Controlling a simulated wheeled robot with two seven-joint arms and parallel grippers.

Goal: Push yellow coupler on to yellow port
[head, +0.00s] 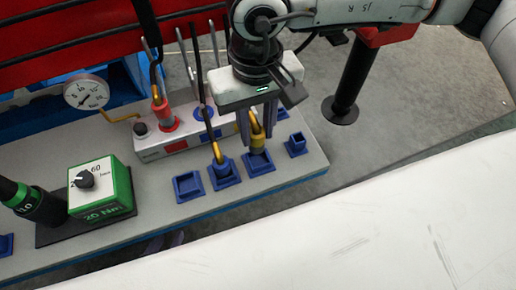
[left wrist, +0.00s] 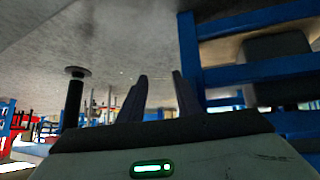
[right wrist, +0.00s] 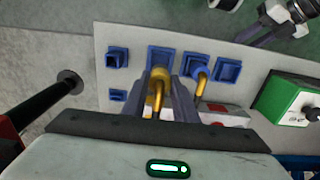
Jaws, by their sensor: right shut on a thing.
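The yellow coupler (head: 257,144), a bent yellow fitting, is between the fingers of my right gripper (head: 255,136). It also shows in the right wrist view (right wrist: 156,88), with my right gripper (right wrist: 164,80) shut on it. Its lower end is at a square blue holder (head: 259,166) on the grey board; I cannot tell how deep it sits. A second yellow fitting (head: 217,153) with a black hose stands in the neighbouring blue holder. I cannot make out a yellow port; my right gripper covers part of the white manifold (head: 160,148). My left gripper (left wrist: 160,85) is open and empty.
Empty blue holders (head: 188,186) (head: 296,144) flank the filled ones. A red coupler (head: 161,110) stands on the manifold, beside a pressure gauge (head: 87,93). A green torque tester (head: 100,187) is at left.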

